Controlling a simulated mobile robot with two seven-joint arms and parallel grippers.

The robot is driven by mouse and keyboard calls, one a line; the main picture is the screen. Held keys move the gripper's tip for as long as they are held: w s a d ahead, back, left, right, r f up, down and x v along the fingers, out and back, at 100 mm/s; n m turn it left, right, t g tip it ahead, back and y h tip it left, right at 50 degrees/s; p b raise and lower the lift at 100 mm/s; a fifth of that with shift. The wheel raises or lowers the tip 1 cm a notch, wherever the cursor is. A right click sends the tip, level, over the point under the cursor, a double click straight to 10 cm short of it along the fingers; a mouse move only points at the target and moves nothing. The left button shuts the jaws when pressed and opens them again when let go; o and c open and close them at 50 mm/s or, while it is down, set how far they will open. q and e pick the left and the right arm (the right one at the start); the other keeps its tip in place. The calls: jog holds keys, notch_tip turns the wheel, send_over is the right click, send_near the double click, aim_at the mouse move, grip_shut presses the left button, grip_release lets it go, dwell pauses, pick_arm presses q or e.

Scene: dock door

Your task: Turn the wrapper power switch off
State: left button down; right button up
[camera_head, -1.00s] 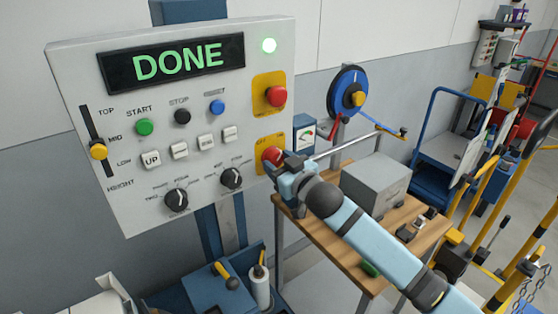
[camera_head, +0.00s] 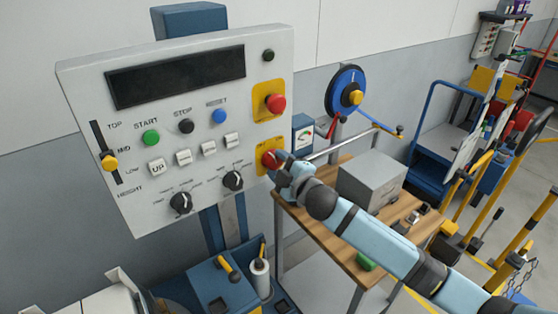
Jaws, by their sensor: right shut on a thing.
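The wrapper control panel (camera_head: 90,80) is a pale box with a dark, blank display (camera_head: 178,76) and an unlit indicator lamp (camera_head: 267,55). The red power switch (camera_head: 268,160) sits on a yellow plate at the panel's lower right. My right gripper (camera_head: 275,162) is shut on the red switch, and its fingers partly hide it and its lettering. A second red button (camera_head: 275,103) is on a yellow plate above it. My left gripper does not show.
A wooden workbench (camera_head: 345,255) with a grey box (camera_head: 372,180) stands below my right arm. A blue reel (camera_head: 347,91) is on the wall side. A blue cart (camera_head: 440,140) and yellow posts stand at the right.

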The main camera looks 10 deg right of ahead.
jog(key=n+p, duration=0.2)
jog(key=n, duration=0.3)
jog(key=shift+n, duration=0.3)
dwell(0.4)
jog(key=o, duration=0.9)
jog(key=shift+s+d, duration=0.2)
jog(key=shift+s, duration=0.25)
jog(key=shift+b+v, duration=1.5)
jog(key=shift+v, duration=4.95)
